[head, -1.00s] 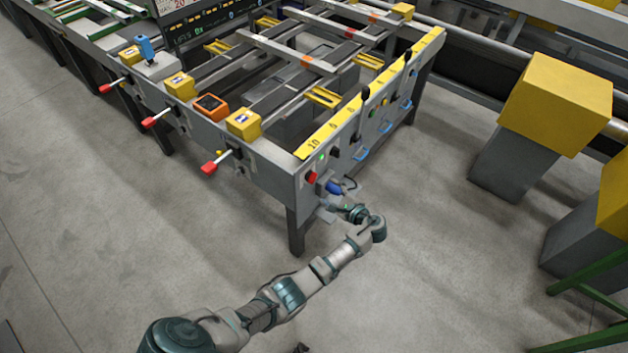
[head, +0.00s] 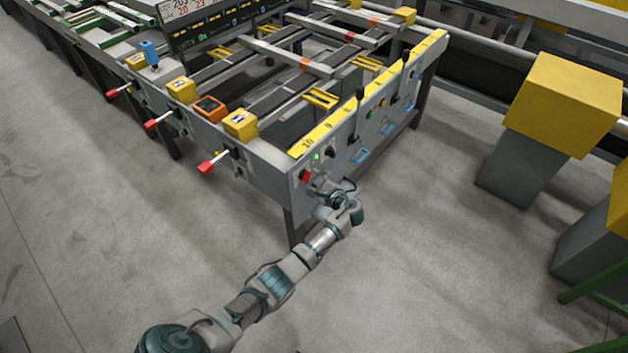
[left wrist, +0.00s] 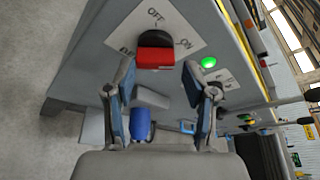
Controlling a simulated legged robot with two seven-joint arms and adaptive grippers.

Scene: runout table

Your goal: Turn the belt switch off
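The belt switch (left wrist: 155,58) is a black round knob with a red grip, on a white plate (left wrist: 180,22) lettered OFF and ON. Its exact pointing is hard to read. In the head view the red switch (head: 306,175) sits on the near corner of the table's end panel. My left gripper (left wrist: 160,82) is open, its two fingers spread on either side below the switch in the wrist view, with nothing between the tips. In the head view my left gripper (head: 322,188) is just below and right of the switch. My right gripper is not in view.
A green lamp (left wrist: 208,62) glows beside the switch. A blue cylindrical part (left wrist: 143,124) shows between my fingers, farther down. Black levers (head: 360,94) and blue handles (head: 360,156) line the panel. Yellow-topped blocks (head: 565,90) stand right; floor (head: 430,270) is clear.

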